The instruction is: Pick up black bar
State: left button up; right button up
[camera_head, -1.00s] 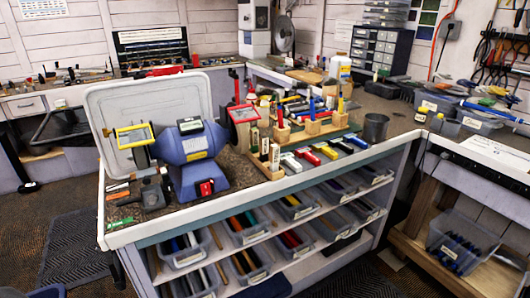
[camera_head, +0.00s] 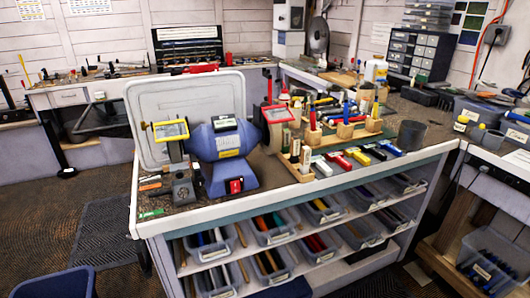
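A row of short coloured bars lies on the workbench (camera_head: 215,215) top, right of the middle. From left they look dark green and white, red, yellow, dark and white, and blue. The dark bar (camera_head: 374,152), between the yellow bar (camera_head: 357,156) and the blue bar (camera_head: 390,148), looks most like the black bar. It is small in view, so its exact colour is hard to tell. Neither of my grippers is in view.
A blue bench grinder (camera_head: 228,150) stands left of the bars, with wooden blocks holding upright tools behind them. A dark cup (camera_head: 411,135) stands to the right. Bins fill shelves below. A blue bin (camera_head: 58,284) stands at lower left; floor beside it is clear.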

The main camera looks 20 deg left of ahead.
aim_at(295, 145)
jog(key=i+l+u, duration=0.2)
jog(key=u, duration=0.25)
jog(key=i+l+u, duration=0.1)
jog(key=l+u, duration=0.35)
jog(key=i+l+u, duration=0.2)
jog(key=l, duration=0.2)
jog(key=l+u, duration=0.15)
jog(key=l, duration=0.3)
jog(key=l+u, duration=0.2)
jog(key=l, duration=2.4)
